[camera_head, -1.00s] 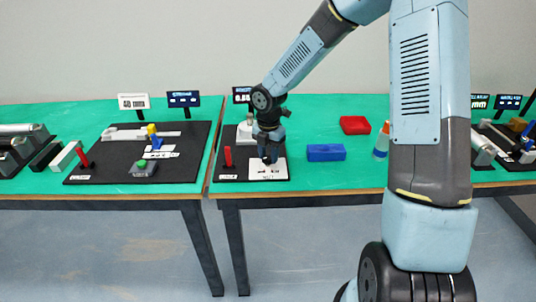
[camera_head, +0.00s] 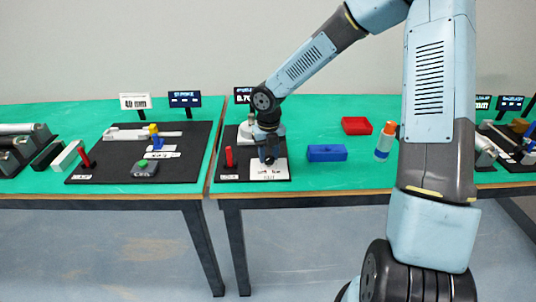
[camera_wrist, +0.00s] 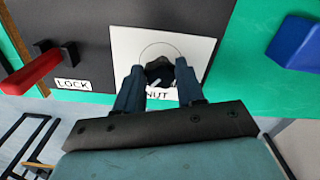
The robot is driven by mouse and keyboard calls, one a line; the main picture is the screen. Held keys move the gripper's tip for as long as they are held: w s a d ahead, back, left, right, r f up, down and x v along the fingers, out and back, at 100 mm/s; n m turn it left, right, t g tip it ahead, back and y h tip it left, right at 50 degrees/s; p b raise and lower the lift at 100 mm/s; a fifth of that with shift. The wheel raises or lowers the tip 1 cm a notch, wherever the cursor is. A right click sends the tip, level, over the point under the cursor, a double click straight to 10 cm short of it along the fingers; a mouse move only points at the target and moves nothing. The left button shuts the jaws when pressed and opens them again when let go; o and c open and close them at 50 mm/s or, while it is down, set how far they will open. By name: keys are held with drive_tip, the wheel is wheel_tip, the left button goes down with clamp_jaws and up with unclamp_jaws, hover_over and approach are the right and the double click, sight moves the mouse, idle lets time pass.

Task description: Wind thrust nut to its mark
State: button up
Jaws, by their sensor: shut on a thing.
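The thrust nut (camera_wrist: 160,70) is a small black knob on a white plate (camera_wrist: 200,48) marked NUT, with a thin circle drawn around it. My gripper (camera_wrist: 159,80) is over the plate with its two dark fingers on either side of the nut, shut on it. In the head view my gripper (camera_head: 268,157) points down at the white plate near the table's front edge and mostly hides the nut. A small display (camera_head: 242,94) behind shows a number that seems to start 0.7, partly hidden by my arm.
A red lever (camera_wrist: 32,72) marked LOCK stands left of the plate. A blue block (camera_head: 326,153), a red tray (camera_head: 356,125) and an orange-capped bottle (camera_head: 385,141) are to the right. Another black board (camera_head: 110,170) with fixtures lies left, across a table gap.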

sight(268, 157)
drive_tip(key=shift+w+n, duration=0.1)
drive_tip(key=shift+n, duration=0.5)
drive_tip(key=o, duration=1)
drive_tip(key=shift+o, duration=0.2)
wheel_tip(268, 157, up, 14)
drive_tip(key=shift+f, duration=0.15)
